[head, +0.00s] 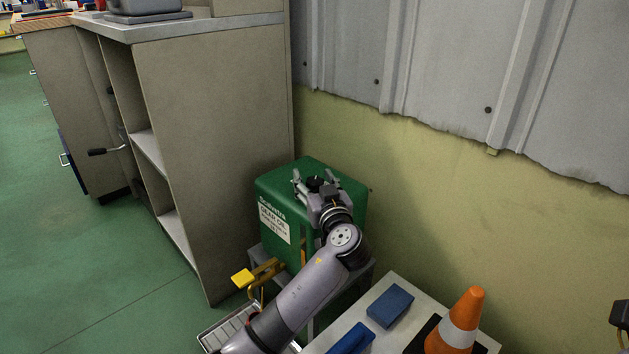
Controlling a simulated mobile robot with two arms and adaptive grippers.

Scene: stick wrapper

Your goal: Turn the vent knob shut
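The green drum (280,197) of gear oil stands on a low grey stand beside the shelf unit, its label facing front left. A small black knob (315,182) sits on the drum's top. My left gripper (314,180) is over the top, its fingers spread to either side of the knob. The fingers look apart, with no clear contact on the knob. My gripper and wrist hide part of the drum's top. A dark part shows at the far right edge; I cannot tell whether it is my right gripper.
A yellow-handled tap (243,278) sticks out from the drum's lower front, above a metal tray (222,330). A grey shelf unit (215,150) stands left, a wall behind. A white table (410,287) at front right bears a blue box (390,305) and an orange cone (462,318).

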